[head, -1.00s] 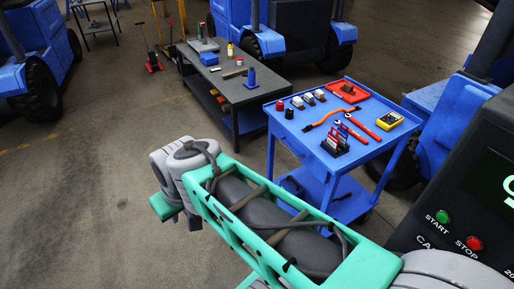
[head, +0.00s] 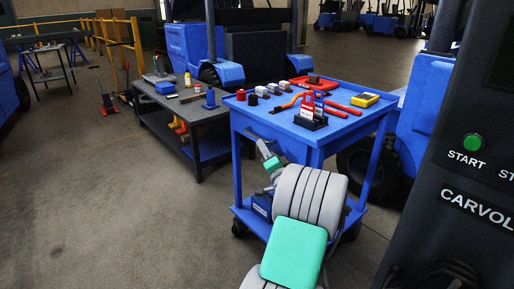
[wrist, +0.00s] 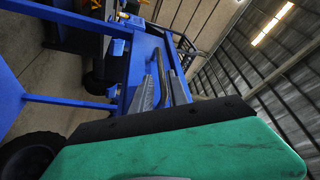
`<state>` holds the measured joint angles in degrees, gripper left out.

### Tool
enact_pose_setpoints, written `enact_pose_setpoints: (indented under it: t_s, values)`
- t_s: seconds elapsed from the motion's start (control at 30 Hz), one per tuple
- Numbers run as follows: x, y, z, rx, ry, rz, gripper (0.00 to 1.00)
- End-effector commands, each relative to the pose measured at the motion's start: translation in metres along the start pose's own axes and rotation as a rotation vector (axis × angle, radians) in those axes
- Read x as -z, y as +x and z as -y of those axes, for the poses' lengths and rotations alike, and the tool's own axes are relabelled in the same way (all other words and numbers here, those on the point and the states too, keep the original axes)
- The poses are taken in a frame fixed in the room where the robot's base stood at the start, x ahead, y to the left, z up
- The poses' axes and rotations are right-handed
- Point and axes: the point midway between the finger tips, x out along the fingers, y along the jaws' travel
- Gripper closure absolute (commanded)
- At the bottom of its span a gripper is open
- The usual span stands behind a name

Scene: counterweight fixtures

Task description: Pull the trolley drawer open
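The blue trolley (head: 318,146) stands right of centre in the head view. Its drawer front, below the top on the side facing my arm, is partly hidden by my arm and looks closed. In the wrist view the blue drawer front (wrist: 146,48) shows turned on its side, with a dark bar handle (wrist: 160,66) on it. My gripper (wrist: 162,90) points at the drawer front, its grey fingers apart and close to the handle. Whether they touch it I cannot tell. In the head view my gripper (head: 263,148) is small, just in front of the drawer.
Tools, a yellow meter (head: 365,100), red and white items and small blocks lie on the trolley top. A dark workbench (head: 190,118) stands to the left behind. A black console (head: 450,190) with a START button is close on the right. The floor at left is clear.

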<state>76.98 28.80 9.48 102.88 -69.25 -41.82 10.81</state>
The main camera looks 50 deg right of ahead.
Motion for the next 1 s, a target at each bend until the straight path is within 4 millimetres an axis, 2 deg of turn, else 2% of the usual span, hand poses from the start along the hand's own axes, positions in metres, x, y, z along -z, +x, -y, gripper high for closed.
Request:
enact_pose_setpoints:
  t_s: [0.2, 0.33, 0.63, 0.87, 1.0]
  values:
    - [-0.003, 0.044, 0.002, 0.003, -0.002, 0.005, 0.80]
    - [-0.002, 0.059, 0.001, 0.001, -0.001, 0.005, 0.80]
    - [-0.001, 0.064, 0.002, -0.001, -0.002, 0.004, 0.81]
    - [-0.002, 0.064, 0.002, -0.001, -0.002, 0.004, 1.00]
    - [-0.002, 0.064, 0.002, -0.001, -0.002, 0.004, 1.00]
